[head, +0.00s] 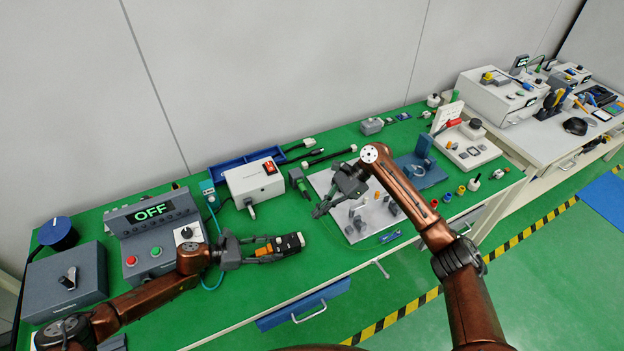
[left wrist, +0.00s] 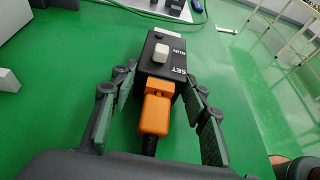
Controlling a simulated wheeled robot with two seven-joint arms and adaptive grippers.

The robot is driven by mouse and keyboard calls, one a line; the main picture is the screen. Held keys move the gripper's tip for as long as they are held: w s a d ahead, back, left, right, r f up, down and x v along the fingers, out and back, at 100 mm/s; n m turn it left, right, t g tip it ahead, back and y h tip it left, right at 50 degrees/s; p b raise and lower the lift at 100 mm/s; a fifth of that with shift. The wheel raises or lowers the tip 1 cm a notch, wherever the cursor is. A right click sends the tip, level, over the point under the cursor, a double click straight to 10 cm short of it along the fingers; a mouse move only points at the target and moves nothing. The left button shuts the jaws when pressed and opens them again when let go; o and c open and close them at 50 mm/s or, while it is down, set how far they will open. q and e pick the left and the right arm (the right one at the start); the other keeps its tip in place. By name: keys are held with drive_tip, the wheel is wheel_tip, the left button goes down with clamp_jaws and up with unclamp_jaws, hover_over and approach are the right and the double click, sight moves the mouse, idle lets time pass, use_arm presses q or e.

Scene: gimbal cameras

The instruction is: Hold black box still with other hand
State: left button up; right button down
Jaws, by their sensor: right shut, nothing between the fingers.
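The black box (head: 291,242), lying on the green table, has an orange plug (head: 263,250) at its near end. In the left wrist view the box (left wrist: 155,68) shows a white switch and the words RUN and SET. The orange plug (left wrist: 155,113) has a black cable running back towards my palm. My left gripper (head: 272,248) straddles the plug and the box's near end. Its fingers (left wrist: 160,78) are apart, with narrow gaps visible beside the box. My right gripper (head: 318,211) is shut and empty, above the left edge of the white board, apart from the box.
The white board (head: 372,226) with grey parts lies right of the box. A white box with a red switch (head: 255,180) stands behind it. A grey unit reading OFF (head: 155,225) stands left. Green table (head: 270,290) is clear in front.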

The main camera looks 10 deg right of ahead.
use_arm(q)
drive_tip(key=o, duration=0.5)
drive_tip(key=shift+a, duration=0.15)
